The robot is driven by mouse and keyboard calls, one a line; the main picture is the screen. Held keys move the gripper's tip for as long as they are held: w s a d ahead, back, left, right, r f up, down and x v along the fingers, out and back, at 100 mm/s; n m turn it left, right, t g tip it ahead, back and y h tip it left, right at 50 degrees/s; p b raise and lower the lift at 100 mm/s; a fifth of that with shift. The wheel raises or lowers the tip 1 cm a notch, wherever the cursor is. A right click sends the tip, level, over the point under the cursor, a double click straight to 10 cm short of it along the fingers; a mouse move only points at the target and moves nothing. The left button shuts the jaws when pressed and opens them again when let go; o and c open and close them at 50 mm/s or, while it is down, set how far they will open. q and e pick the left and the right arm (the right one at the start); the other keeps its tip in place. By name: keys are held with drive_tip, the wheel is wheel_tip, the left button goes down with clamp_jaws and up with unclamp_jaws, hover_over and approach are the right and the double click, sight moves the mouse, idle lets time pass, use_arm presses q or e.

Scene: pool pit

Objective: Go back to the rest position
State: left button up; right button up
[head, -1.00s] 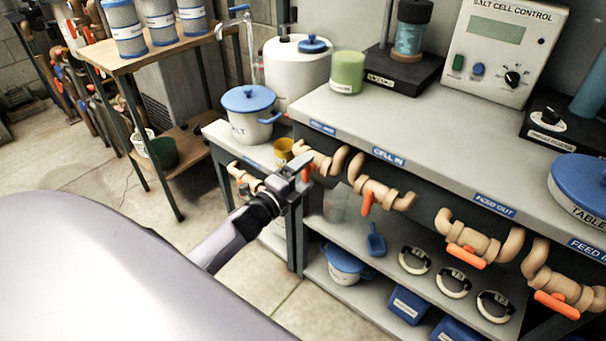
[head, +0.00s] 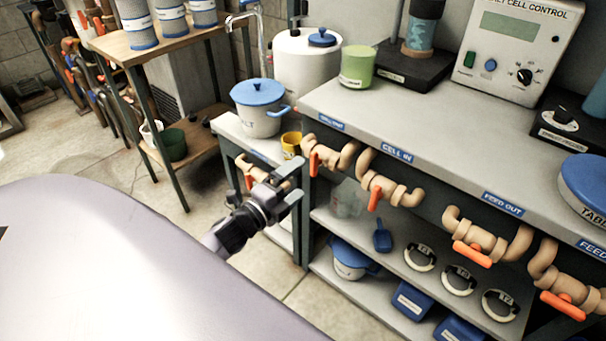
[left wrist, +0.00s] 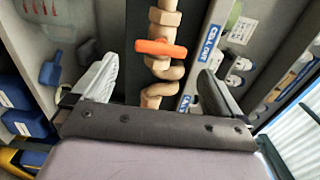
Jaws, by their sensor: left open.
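My left gripper (head: 292,180) is open and empty in the head view. It is in front of the bench's left end, just left of and below the orange valve handle (head: 313,163) on the tan pipe under the left label. In the left wrist view, the two grey fingers (left wrist: 158,72) are spread wide. An orange handle (left wrist: 160,48) on a tan pipe shows between them, with the label CELL OUT (left wrist: 211,42) to its right. I see no contact between fingers and handle. My right gripper is not in view.
The grey bench (head: 400,125) carries a green jar (head: 357,67) and the salt cell control box (head: 520,45). More orange-handled valves line its front. Clamps and blue bins sit on the lower shelf. A blue-lidded pot (head: 259,108) stands left. Floor is clear left of the gripper.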

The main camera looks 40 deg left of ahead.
use_arm(q)
drive_tip(key=shift+s, duration=0.55)
drive_tip(key=s+d+f+n+g+p, duration=0.2)
drive_tip(key=s+d+n+g+p, duration=0.1)
drive_tip(key=s+d+n, duration=0.4)
drive_tip(key=s+d+f+n+g+h+p, duration=0.1)
drive_tip(key=s+d+f+n+g+p, duration=0.2)
drive_tip(key=s+d+n, duration=0.4)
drive_tip(key=s+n+g, duration=0.1)
drive_tip(key=s+n, duration=0.1)
drive_tip(key=s, duration=0.2)
drive_tip(key=shift+s+d+f+n+g, duration=0.2)
drive_tip(key=shift+s+f+n+g, duration=0.1)
drive_tip(key=shift+n, duration=0.1)
drive_tip(key=shift+w, duration=0.1)
